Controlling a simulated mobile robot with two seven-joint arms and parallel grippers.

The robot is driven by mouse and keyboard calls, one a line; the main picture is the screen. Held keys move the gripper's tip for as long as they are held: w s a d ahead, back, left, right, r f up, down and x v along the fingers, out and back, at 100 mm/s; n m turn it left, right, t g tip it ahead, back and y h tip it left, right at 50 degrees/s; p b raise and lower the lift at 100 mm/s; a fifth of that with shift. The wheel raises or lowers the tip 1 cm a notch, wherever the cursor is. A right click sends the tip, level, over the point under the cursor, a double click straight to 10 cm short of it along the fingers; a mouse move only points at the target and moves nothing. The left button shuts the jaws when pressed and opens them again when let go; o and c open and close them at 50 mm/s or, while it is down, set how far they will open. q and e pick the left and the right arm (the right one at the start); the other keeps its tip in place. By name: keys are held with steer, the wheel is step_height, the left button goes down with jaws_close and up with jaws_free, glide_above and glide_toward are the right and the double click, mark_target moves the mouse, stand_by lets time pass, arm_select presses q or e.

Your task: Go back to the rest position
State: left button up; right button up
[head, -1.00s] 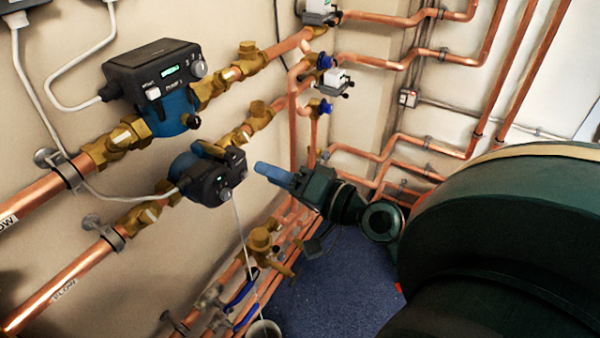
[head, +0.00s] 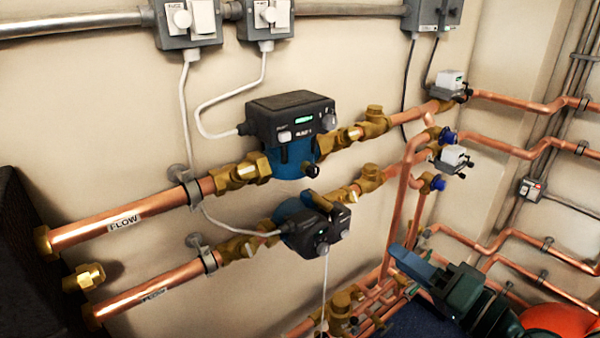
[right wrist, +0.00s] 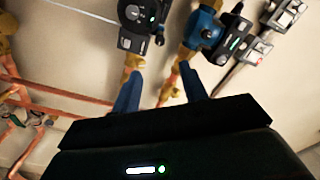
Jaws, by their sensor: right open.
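My right gripper (head: 410,262) is at the lower right of the head view, in front of the copper pipes, its blue fingers pointing up and left. In the right wrist view its two blue fingers (right wrist: 158,92) stand apart with nothing between them. The upper pump (head: 290,130) and the lower pump (head: 312,222) are on the wall beyond it; the gripper is apart from both. The right wrist view also shows the two pumps, near its top. My left gripper is in neither view.
Copper flow pipes (head: 130,215) run along the wall at left. Switch boxes (head: 188,20) hang at the top with cables to the pumps. Valves with white actuators (head: 452,82) and more pipes (head: 525,150) fill the right. A dark block (head: 22,240) stands at the left edge.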

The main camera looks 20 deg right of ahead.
steer(key=shift+f, duration=0.1)
steer(key=s+a+f+n+g, duration=0.1)
steer(key=a+f+n+g, duration=0.1)
steer(key=f, duration=0.6)
steer(key=s+a+f+n+g+h+p, duration=0.1)
steer(key=s+a+f+n+g, duration=0.1)
steer(key=a+f+n, duration=0.3)
steer(key=s+a+f+n+g+h+p, duration=0.1)
steer(key=a+f+n+g, duration=0.1)
steer(key=a+f, duration=0.5)
step_height(320, 180, down, 5)
steer(key=shift+s+f+n, duration=0.1)
steer(key=shift+s+n, duration=0.3)
steer(key=shift+n, duration=0.4)
